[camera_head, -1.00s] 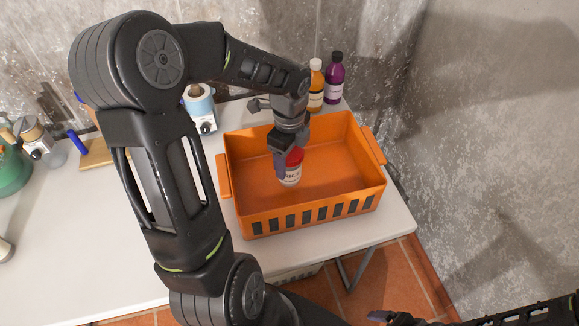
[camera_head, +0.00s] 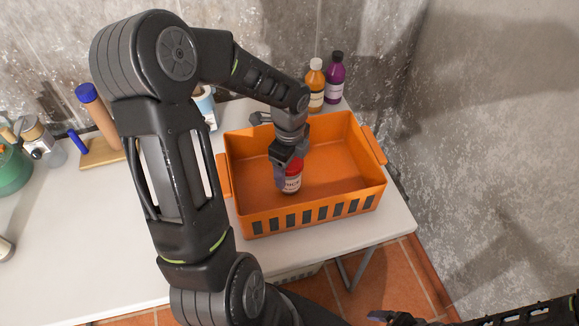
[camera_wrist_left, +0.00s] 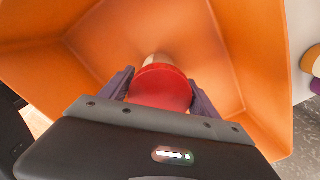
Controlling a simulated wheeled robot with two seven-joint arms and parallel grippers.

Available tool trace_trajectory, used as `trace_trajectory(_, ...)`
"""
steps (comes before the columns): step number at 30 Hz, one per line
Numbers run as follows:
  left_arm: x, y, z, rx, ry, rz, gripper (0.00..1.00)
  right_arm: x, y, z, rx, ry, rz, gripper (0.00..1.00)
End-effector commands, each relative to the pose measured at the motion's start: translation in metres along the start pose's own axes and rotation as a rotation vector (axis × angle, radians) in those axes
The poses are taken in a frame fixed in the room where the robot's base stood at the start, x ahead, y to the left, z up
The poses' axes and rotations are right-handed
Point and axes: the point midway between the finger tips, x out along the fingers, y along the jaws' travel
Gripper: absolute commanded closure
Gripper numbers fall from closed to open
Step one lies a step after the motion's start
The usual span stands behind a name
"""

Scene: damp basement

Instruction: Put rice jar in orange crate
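The rice jar (camera_head: 292,185), with a red lid and a pale label, is inside the walls of the orange crate (camera_head: 252,224). My left gripper (camera_head: 285,172) reaches down into the crate and is shut on the jar near its lid. In the left wrist view the red lid of the jar (camera_wrist_left: 160,88) sits between the two fingers (camera_wrist_left: 160,95), with the crate floor beyond. I cannot tell whether the jar's base touches the floor. Part of my right gripper (camera_head: 392,317) shows at the bottom edge; its opening is unclear.
The crate stands on a white table (camera_head: 80,235) near its right end. An orange bottle (camera_head: 315,88) and a purple bottle (camera_head: 335,80) stand behind it. A wooden board (camera_head: 100,152) and a green container (camera_head: 12,172) are at the left. The crate's right side is empty.

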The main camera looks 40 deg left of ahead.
Motion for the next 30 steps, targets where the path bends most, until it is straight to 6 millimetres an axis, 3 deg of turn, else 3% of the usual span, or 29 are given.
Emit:
trace_trajectory(5,0.000,0.000,0.000,0.000,0.000,0.000,0.14,0.000,0.000,0.000,0.000,0.000,0.000,0.10)
trace_trajectory(17,-0.008,-0.001,0.000,0.000,-0.002,-0.002,0.14,-0.002,-0.001,0.000,0.000,0.000,0.000,0.10)
trace_trajectory(23,-0.038,-0.001,0.000,0.000,-0.002,-0.005,0.14,-0.002,-0.001,0.000,0.000,0.000,0.001,0.10)
trace_trajectory(30,-0.088,-0.001,0.000,0.000,-0.001,-0.006,0.14,0.000,0.000,0.000,0.000,0.000,0.000,0.10)
